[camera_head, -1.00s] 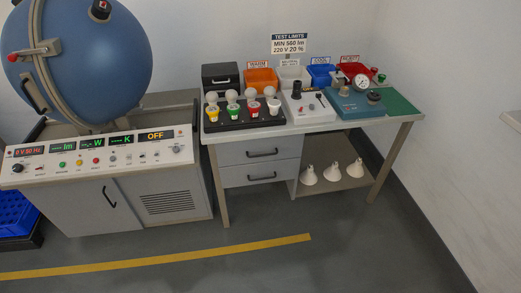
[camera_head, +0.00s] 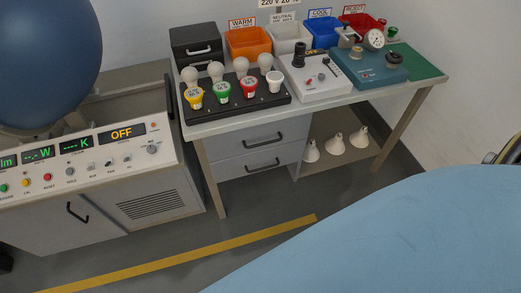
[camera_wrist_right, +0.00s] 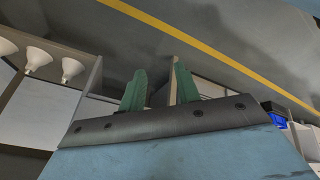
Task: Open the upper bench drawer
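The upper bench drawer (camera_head: 235,145) is a grey front under the bench top, with a black bar handle (camera_head: 265,142). It looks shut, flush above the lower drawer (camera_head: 235,167). My right gripper (camera_wrist_right: 158,72) shows in the right wrist view with its two green fingers apart and nothing between them. It is outside the head view, where a large light-blue part of my arm fills the bottom right. The drawer handle cannot be made out in the right wrist view. My left gripper is in neither view.
The bench (camera_head: 420,93) carries a black bulb rack (camera_head: 240,112), coloured bins and test devices. White cone shades (camera_head: 335,144) stand on its lower shelf. A grey console (camera_head: 150,178) stands left of the bench. Floor with a yellow line (camera_head: 200,255) lies clear in front.

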